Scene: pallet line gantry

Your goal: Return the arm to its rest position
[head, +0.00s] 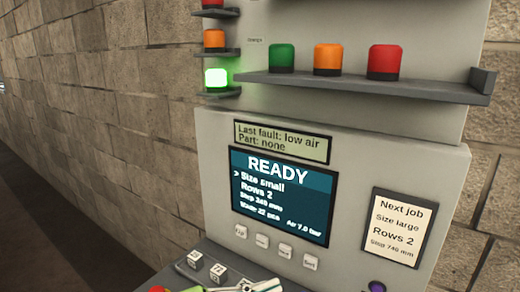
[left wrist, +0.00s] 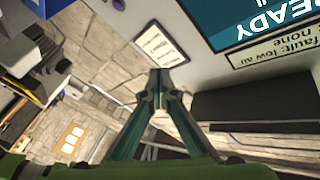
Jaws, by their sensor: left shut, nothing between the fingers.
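My left gripper (head: 262,286) shows at the bottom edge of the head view, in front of the lower console of the control panel (head: 215,180). In the left wrist view its two dark green fingers meet at their tips (left wrist: 160,92). It is shut with nothing between the fingers. Most of the left arm is out of the head view. The panel's screen (head: 283,197) reads READY, Size small, Rows 2, Air 7.0 bar. I cannot make out my right gripper in either view.
A light stack (head: 216,78) has its green lamp lit. A shelf (head: 360,86) holds green, orange and red domes. A job card (head: 396,229) reads Size large, Rows 2. Buttons (head: 262,241) run under the screen. A stone wall (head: 120,120) stands at the left.

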